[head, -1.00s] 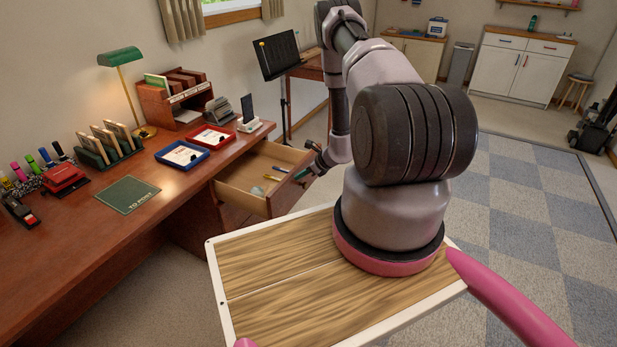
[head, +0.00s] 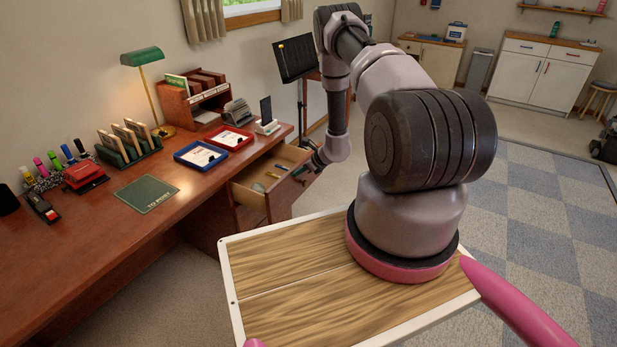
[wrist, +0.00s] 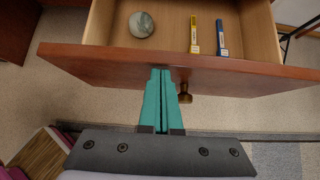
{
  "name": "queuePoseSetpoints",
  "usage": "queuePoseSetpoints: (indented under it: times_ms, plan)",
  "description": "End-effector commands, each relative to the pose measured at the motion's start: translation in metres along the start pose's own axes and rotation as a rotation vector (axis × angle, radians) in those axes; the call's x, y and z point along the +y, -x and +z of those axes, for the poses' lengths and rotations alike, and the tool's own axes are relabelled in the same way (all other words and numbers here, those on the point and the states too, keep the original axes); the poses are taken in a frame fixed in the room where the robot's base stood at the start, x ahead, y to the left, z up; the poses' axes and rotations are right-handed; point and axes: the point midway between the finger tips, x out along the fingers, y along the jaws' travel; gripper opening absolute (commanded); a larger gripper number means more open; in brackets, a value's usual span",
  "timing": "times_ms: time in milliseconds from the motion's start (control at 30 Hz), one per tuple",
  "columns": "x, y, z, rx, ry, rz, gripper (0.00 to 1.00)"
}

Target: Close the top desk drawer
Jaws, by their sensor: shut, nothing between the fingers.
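The top desk drawer (head: 243,194) is partly open at the right end of the brown desk (head: 97,236). In the wrist view its wooden front (wrist: 110,58) spans the picture, with a brass knob (wrist: 185,92) near the middle. My gripper (wrist: 161,72) is shut and empty, its teal fingertips at the drawer front just left of the knob, seemingly touching it. In the head view my gripper is small beside the drawer front and partly hidden by my arm. Inside the drawer lie a round grey-green stone (wrist: 142,25), a yellow marker (wrist: 194,36) and a blue marker (wrist: 222,40).
The desktop holds a blue tray (head: 201,155), a red tray (head: 231,138), a green lamp (head: 141,57), a phone on a stand (head: 266,118) and a stapler (head: 42,208). A music stand (head: 294,60) stands behind the drawer. Open floor lies to the right.

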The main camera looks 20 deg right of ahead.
Motion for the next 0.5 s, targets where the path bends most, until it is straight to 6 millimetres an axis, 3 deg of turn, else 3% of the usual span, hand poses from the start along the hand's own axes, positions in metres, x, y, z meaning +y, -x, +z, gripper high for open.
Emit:
queuePoseSetpoints:
  times_ms: [200,500]
  plan:
    - [0.001,-0.043,0.044,-0.004,0.005,0.002,0.00]
    - [0.001,-0.086,0.086,-0.003,0.002,0.001,0.00]
